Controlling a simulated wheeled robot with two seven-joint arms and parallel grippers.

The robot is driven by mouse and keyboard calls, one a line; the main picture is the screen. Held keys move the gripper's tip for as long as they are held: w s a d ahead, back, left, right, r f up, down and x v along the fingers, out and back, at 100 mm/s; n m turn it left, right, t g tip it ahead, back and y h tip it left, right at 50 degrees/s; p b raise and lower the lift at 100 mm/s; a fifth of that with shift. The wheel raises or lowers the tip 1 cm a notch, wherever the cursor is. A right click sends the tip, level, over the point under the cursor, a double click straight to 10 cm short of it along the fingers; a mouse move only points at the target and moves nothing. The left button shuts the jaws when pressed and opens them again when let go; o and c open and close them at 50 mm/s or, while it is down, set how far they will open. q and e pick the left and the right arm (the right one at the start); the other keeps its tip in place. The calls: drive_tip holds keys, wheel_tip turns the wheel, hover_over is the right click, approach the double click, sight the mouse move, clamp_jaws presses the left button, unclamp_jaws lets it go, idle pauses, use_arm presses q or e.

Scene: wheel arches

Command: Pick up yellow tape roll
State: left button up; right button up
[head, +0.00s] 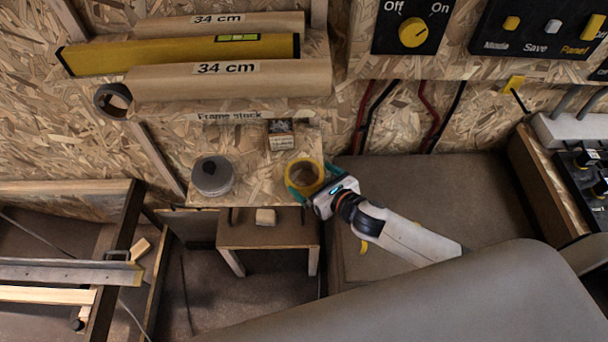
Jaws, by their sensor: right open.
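The yellow tape roll (318,164) lies flat on a small chipboard shelf, near the shelf's right end. My right gripper (306,181) reaches in from the lower right, with its teal fingers apart at the roll's near right side. One finger shows at the roll's left edge and the other at its right edge, so the roll sits at least partly between them. Whether the fingers touch it I cannot tell. My left gripper is not in view.
A stool (268,235) with a small block is below. Above are tubes marked 34 cm and a yellow level (180,54).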

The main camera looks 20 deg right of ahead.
sight(295, 169)
drive_tip(key=x, duration=0.4)
drive_tip(key=shift+s+a, duration=0.1)
drive_tip(key=shift+c, duration=0.8)
drive_tip(key=c, duration=0.7)
use_arm(q)
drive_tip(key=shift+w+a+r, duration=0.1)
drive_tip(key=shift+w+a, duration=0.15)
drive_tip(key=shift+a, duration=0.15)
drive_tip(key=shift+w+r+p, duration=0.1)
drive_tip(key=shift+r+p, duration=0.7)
drive_tip(key=shift+p, duration=0.05)
use_arm(e)
wheel_tip(295, 169, up, 10)
